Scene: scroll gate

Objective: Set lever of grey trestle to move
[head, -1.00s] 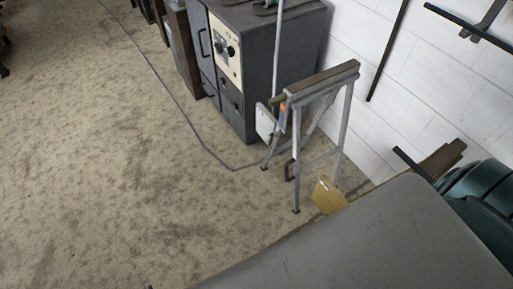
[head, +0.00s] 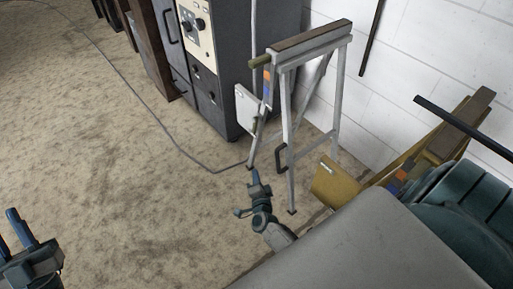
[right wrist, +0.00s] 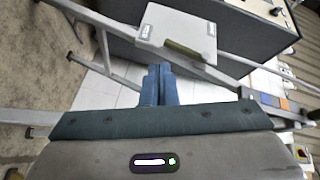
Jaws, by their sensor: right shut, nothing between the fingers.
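The grey trestle (head: 337,88) stands upright by the white wall, with a brown strip along its top. A white plate (head: 246,107) hangs on its left side, with an olive handle (head: 255,126) beside it, which looks like the lever. In the right wrist view the plate (right wrist: 178,27) and olive handle (right wrist: 187,50) lie ahead of the fingers. My right gripper (head: 254,177) is shut and empty, below the plate in the picture and apart from the handle; its fingers (right wrist: 159,84) show together. My left gripper (head: 14,238) is open and empty at the lower left.
A dark grey cabinet (head: 232,60) stands behind the trestle. A cable (head: 150,103) runs over the floor. The carpeted floor (head: 120,190) to the left is clear.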

